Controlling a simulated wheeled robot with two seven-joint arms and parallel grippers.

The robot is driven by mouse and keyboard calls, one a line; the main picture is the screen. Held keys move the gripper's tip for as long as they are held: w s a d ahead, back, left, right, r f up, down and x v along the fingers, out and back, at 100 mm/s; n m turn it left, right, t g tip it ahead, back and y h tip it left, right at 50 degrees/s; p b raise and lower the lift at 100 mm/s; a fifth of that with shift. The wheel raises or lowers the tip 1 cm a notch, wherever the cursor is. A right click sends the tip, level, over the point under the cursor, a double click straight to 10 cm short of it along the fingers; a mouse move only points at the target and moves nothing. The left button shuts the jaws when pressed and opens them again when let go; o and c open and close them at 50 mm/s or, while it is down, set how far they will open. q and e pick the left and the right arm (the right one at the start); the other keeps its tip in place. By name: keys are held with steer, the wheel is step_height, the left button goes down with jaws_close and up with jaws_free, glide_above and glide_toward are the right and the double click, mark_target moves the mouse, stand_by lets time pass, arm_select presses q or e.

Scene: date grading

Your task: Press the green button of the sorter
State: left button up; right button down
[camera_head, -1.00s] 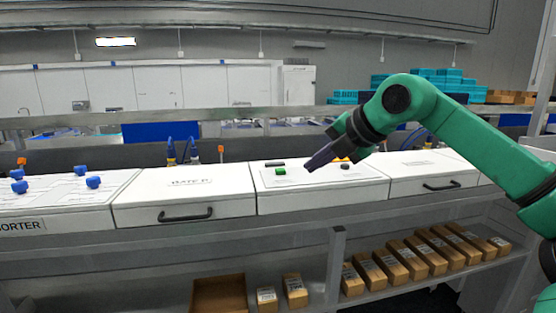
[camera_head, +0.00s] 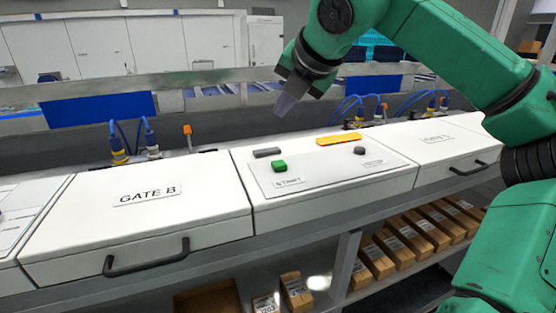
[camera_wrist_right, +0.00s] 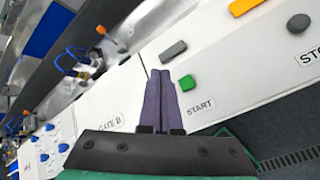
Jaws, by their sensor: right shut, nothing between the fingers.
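The green button (camera_head: 280,166) sits on the white sorter panel (camera_head: 330,175), just above the START label. It also shows in the right wrist view (camera_wrist_right: 187,83), close to the right of my fingertips. My right gripper (camera_head: 285,104) is shut and empty. In the head view its tips are above and behind the button, apart from it. In the right wrist view the purple fingers (camera_wrist_right: 160,85) lie together and point past the button. My left gripper is not in view.
The panel also carries a grey bar (camera_head: 267,152), an orange bar (camera_head: 338,139) and a dark round button (camera_head: 361,150) by STOP. A GATE B box (camera_head: 140,225) with a black handle stands to the left. Blue cables (camera_head: 148,135) rise behind. Boxes (camera_head: 400,245) fill the shelf below.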

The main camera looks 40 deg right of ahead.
steer(key=f, duration=0.1)
steer(key=b, duration=0.4)
glide_above(280, 165)
steer(key=f, duration=0.4)
steer(key=shift+w+f, duration=0.1)
steer(key=shift+w, duration=0.15)
steer(key=f+b, duration=0.1)
steer(key=f, duration=0.1)
steer(key=s+f+b, duration=0.1)
steer(key=f+b, duration=0.1)
steer(key=shift+w+f+b, duration=0.15)
steer(key=shift+f+b, duration=0.05)
steer(key=shift+b, duration=0.15)
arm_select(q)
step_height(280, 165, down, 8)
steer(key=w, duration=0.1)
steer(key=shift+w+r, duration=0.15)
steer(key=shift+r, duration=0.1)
arm_select(e)
steer(key=shift+w+r, duration=0.1)
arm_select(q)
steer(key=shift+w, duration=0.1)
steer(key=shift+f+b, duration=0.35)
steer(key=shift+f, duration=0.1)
arm_select(e)
steer(key=shift+f, duration=0.4)
